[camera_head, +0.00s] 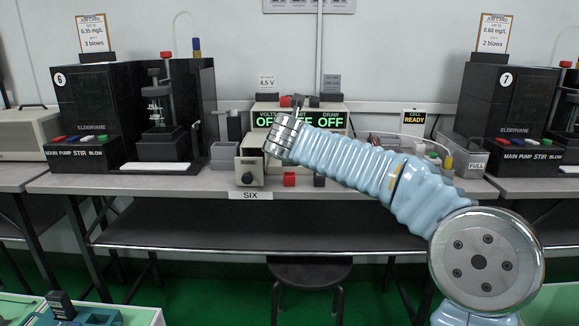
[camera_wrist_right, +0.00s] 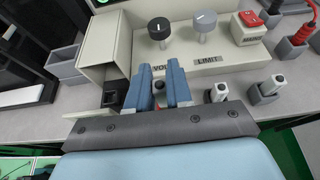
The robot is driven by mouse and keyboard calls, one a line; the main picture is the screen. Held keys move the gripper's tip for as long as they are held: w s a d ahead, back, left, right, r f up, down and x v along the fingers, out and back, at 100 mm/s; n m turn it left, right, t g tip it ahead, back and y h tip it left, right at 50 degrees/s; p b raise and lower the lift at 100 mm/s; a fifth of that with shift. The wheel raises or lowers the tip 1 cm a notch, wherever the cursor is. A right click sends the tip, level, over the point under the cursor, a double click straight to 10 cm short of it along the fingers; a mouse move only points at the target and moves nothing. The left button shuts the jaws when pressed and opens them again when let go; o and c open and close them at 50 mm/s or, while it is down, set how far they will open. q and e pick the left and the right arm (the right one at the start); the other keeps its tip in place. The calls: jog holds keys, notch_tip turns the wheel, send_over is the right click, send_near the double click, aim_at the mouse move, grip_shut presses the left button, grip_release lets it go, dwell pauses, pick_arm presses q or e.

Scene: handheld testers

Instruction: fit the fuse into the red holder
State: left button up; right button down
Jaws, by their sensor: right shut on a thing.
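My right arm reaches in from the right to the front of the power supply (camera_head: 330,119). A small red block (camera_head: 289,179), which looks like the red holder, stands at the bench's front edge below the supply. My left gripper is out of view.
A beige box with a knob (camera_head: 249,170) stands left of the red block, and a black block (camera_head: 319,180) right of it. Grey bins (camera_head: 224,154) and black testers (camera_head: 100,105) flank the work area.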

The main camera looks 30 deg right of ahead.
jog(key=shift+w+d+f, duration=0.15)
jog(key=shift+w+f, duration=0.25)
jog(key=shift+f, duration=0.1)
jog(key=shift+w+f+b, duration=0.15)
jog(key=shift+f+b, duration=0.5)
jog(key=shift+f, duration=1.05)
jog(key=shift+f, duration=0.2)
jog(key=c, duration=1)
grip_release()
jog(key=shift+r, duration=0.1)
